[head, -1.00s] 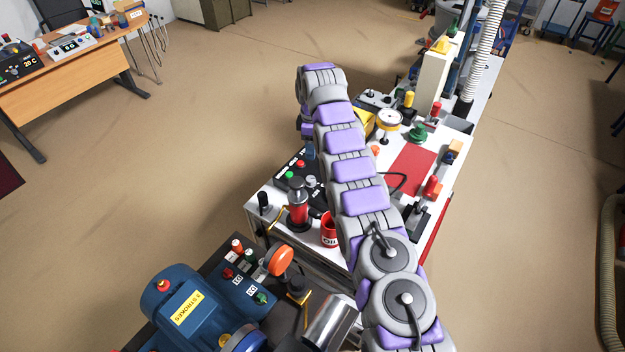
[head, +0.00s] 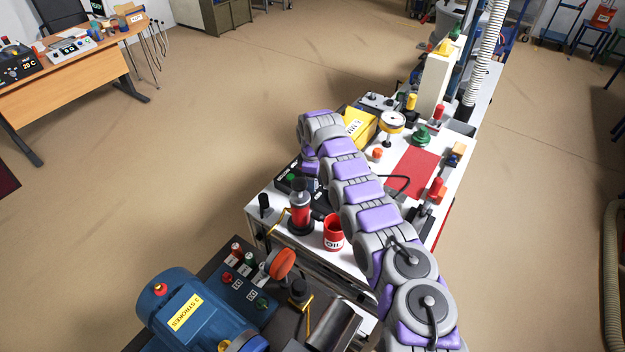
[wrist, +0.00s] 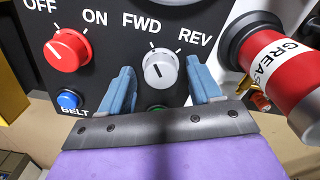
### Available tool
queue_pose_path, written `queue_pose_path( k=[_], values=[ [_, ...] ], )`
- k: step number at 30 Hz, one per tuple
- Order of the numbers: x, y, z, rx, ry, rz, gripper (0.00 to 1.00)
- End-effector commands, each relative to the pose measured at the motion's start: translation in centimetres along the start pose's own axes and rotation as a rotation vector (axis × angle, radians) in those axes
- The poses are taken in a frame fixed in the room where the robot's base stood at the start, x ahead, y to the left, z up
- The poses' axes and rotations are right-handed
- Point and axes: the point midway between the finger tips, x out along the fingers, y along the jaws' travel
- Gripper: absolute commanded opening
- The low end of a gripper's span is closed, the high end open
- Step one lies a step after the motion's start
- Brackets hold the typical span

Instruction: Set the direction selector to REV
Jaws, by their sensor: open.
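The direction selector (wrist: 160,71) is a grey round knob on a black panel in the wrist view, below the labels FWD and REV. Its white pointer seems to lean up toward FWD, though it is small. My gripper (wrist: 161,84) is open, with one blue finger on each side of the knob and visible gaps between fingers and knob. In the head view the black panel (head: 284,184) is partly covered by my arm, and my gripper and the selector are hidden.
A red OFF/ON knob (wrist: 68,50) and a blue BELT button (wrist: 69,101) lie left of the selector. A red GREASE cylinder (wrist: 282,75) stands close to the right finger. A green button (wrist: 157,108) shows below. A red OIL can (head: 333,233) stands on the bench.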

Motion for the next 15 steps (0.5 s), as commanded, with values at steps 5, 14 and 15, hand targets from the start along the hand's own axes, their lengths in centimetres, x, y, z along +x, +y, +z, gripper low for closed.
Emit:
queue_pose_path(
  k=[5, 14, 15],
  values=[
    [0.14, 0.03, 0.09, 0.000, 0.000, 0.000, 0.63],
    [0.13, 0.05, 0.24, 0.000, 0.001, -0.001, 0.44],
    [0.14, 0.05, 0.19, 0.000, 0.001, -0.001, 0.40]
  ],
)
